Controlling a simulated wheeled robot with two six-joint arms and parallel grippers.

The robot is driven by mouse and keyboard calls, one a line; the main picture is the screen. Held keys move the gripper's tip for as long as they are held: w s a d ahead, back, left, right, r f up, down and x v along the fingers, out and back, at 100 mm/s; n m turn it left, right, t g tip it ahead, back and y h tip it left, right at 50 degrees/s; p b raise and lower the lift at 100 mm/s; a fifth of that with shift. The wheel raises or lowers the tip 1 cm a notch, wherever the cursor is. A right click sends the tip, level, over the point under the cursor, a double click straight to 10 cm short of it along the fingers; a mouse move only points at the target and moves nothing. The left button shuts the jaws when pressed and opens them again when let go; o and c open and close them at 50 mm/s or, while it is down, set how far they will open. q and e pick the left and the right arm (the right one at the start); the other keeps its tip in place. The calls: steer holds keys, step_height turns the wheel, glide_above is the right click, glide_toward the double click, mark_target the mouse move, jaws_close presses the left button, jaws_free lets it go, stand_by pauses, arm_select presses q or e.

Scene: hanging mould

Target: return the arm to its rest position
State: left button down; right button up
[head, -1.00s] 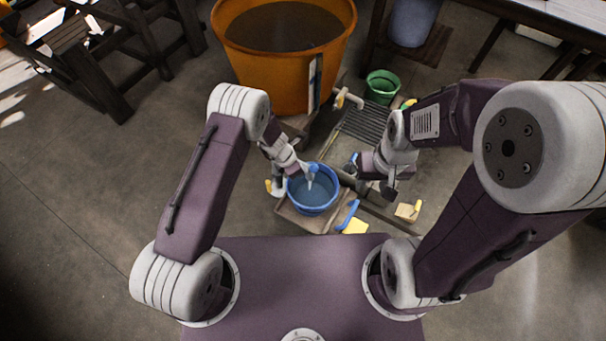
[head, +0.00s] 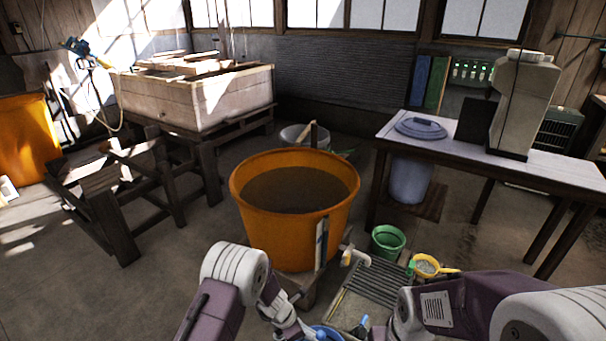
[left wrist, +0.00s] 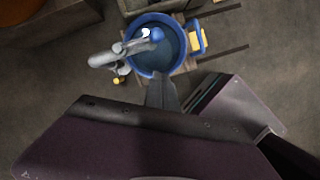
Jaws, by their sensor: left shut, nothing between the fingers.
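My left arm (head: 235,285) comes up from the bottom of the head view and bends down toward the blue bucket (head: 325,332), whose rim just shows at the bottom edge. In the left wrist view my left gripper (left wrist: 161,92) is shut with nothing in it. It points toward the near side of the blue bucket (left wrist: 157,73). A grey-white thing with a blue end (left wrist: 118,56) reaches over the bucket's left side; I cannot tell what it is. My right arm (head: 450,300) is at the lower right of the head view, its gripper below the frame.
A large orange tub (head: 295,235) with a tap stands ahead. A green bucket (head: 388,241) and a yellow scoop (head: 428,266) stand by a grating (head: 372,284). A white-topped table (head: 450,150) stands right, a wooden vat (head: 195,95) back left.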

arm_select(q)
steer(key=w+a+r+m+t, duration=0.1)
steer(key=w+a+r, duration=0.1)
steer(key=r, duration=0.6)
steer(key=w+a+r+t, duration=0.2)
steer(key=w+a+r, duration=0.1)
steer(key=r, duration=0.5)
steer(key=s+a+r+m+g+y, duration=0.1)
steer(key=s+a+r+m, duration=0.3)
steer(key=s+m, duration=0.2)
steer(key=s+a+r+m, duration=0.3)
steer(key=s+m, duration=0.2)
steer(key=s, duration=0.2)
steer(key=s+a+f+m+g+y, duration=0.2)
steer(key=s+a+f+m+g, duration=0.15)
steer(key=s+m, duration=0.65)
step_height(320, 180, up, 20)
steer(key=m+p, duration=0.1)
steer(key=p, duration=1.8)
steer(key=shift+w+a+t, duration=0.3)
steer(key=shift+t, duration=0.15)
